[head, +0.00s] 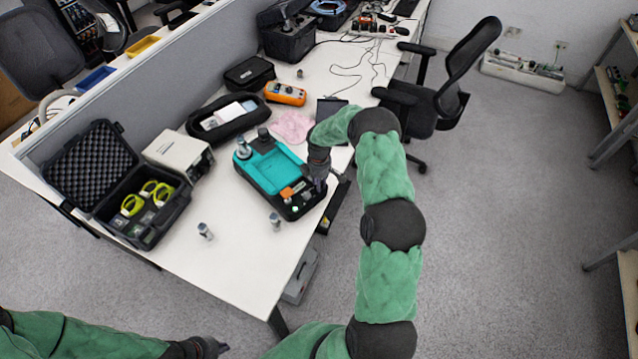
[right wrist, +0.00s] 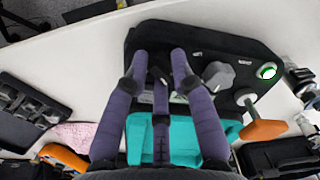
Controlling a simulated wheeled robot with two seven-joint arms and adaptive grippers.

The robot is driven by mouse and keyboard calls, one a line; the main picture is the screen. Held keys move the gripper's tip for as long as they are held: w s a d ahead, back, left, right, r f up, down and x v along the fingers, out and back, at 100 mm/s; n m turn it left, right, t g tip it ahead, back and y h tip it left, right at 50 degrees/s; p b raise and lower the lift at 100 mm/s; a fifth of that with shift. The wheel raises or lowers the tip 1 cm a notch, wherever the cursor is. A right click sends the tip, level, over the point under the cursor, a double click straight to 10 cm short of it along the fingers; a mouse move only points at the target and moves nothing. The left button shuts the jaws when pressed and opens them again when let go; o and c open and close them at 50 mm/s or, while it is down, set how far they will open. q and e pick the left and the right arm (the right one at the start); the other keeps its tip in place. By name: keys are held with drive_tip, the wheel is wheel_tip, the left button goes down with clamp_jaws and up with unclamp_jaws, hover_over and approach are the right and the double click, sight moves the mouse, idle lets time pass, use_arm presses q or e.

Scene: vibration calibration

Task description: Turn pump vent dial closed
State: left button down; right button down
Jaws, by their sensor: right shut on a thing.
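A teal and black pump unit (head: 272,168) sits on the white table; it fills the middle of the right wrist view (right wrist: 250,48). My right gripper (head: 316,178) is at the unit's right end. In the right wrist view its purple fingers (right wrist: 159,62) reach down to the black panel, shut on a small dark part (right wrist: 158,76) between the tips; the fingers hide much of it. I cannot tell for sure that this is the vent dial. A grey knob (right wrist: 218,75) stands beside the fingers, apart from them. My left gripper (head: 208,347) is low in the head view; its fingers are unclear.
The panel has a green-lit button (right wrist: 267,72) and an orange handle (right wrist: 264,130). Small grey cylinders (head: 205,231) stand on the front of the table. An open black case (head: 110,232), a beige box (head: 178,152) and an orange meter (head: 286,93) are nearby. The front table area is mostly clear.

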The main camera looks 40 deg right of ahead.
drive_tip(key=shift+s+n, duration=0.1)
drive_tip(key=shift+n, duration=0.3)
drive_tip(key=c, duration=1)
unclamp_jaws()
drive_tip(key=shift+d, duration=0.1)
drive_tip(key=shift+c, duration=0.2)
drive_tip(key=shift+r, duration=0.1)
wheel_tip(320, 180, up, 12)
drive_tip(key=shift+f, duration=0.2)
